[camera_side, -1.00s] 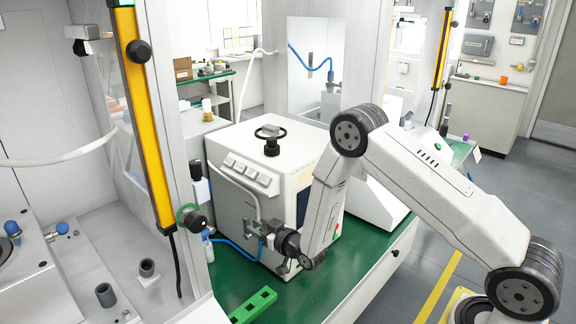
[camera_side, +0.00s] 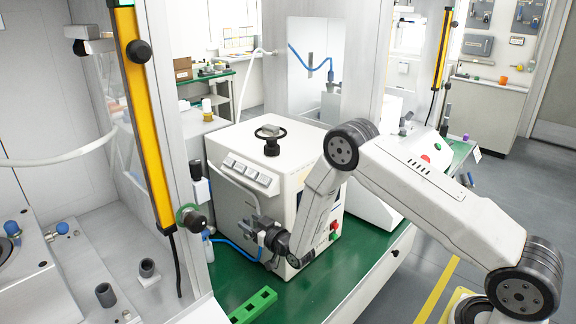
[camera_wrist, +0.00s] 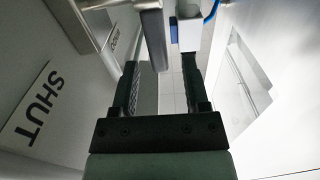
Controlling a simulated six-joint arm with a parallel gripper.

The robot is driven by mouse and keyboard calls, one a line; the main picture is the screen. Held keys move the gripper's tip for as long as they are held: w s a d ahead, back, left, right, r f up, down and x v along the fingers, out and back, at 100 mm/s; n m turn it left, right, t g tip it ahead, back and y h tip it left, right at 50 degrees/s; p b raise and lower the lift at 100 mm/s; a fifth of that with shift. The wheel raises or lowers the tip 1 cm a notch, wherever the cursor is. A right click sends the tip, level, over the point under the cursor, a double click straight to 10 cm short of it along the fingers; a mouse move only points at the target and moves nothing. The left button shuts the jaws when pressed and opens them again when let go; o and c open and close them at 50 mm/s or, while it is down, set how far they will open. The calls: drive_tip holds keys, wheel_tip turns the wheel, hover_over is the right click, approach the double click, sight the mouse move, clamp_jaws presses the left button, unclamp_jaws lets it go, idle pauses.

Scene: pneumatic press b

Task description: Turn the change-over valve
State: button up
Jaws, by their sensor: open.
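In the wrist view a grey lever-like bar (camera_wrist: 151,45), apparently the change-over valve's handle, comes down from the top edge between the two fingers of my gripper (camera_wrist: 160,65). The gripper is open; I cannot tell whether a finger touches the bar. A panel with a "SHUT" label (camera_wrist: 38,108) lies to the left. A second, small label near the upper left is hard to read. In the side view my gripper (camera_side: 255,229) is at the left face of the white cabinet (camera_side: 232,205), and the valve there is largely hidden.
A white and blue fitting (camera_wrist: 186,30) with a blue hose is close to the right finger. A black handwheel (camera_side: 270,133) tops the cabinet. A green slotted block (camera_side: 254,305) lies on the green bench (camera_side: 345,268). A yellow post (camera_side: 146,110) stands left.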

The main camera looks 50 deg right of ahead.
sight(248, 221)
drive_tip(key=shift+w, duration=2.05)
clamp_jaws()
